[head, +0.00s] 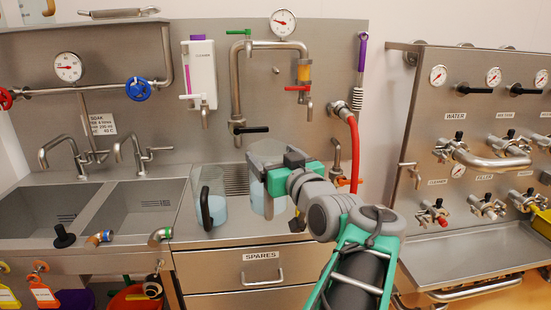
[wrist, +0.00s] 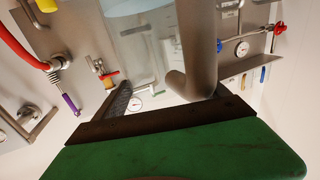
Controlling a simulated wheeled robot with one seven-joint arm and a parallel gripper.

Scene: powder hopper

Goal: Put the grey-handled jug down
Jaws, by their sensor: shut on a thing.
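The grey-handled jug is a clear jug with pale blue liquid (head: 258,199), partly hidden behind my gripper (head: 272,178) in the head view. In the wrist view my gripper (wrist: 165,98) is shut on its thick grey handle (wrist: 202,45), with the clear jug wall (wrist: 140,45) beyond. The jug looks upright over the right part of the steel counter (head: 190,232). I cannot tell whether its base touches the counter.
A second clear jug with a dark handle (head: 206,208) and pale blue liquid stands just left. A ribbed drainboard (head: 235,180) lies behind. Taps and a red hose (head: 354,150) are behind and right. Two sinks (head: 140,208) lie left.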

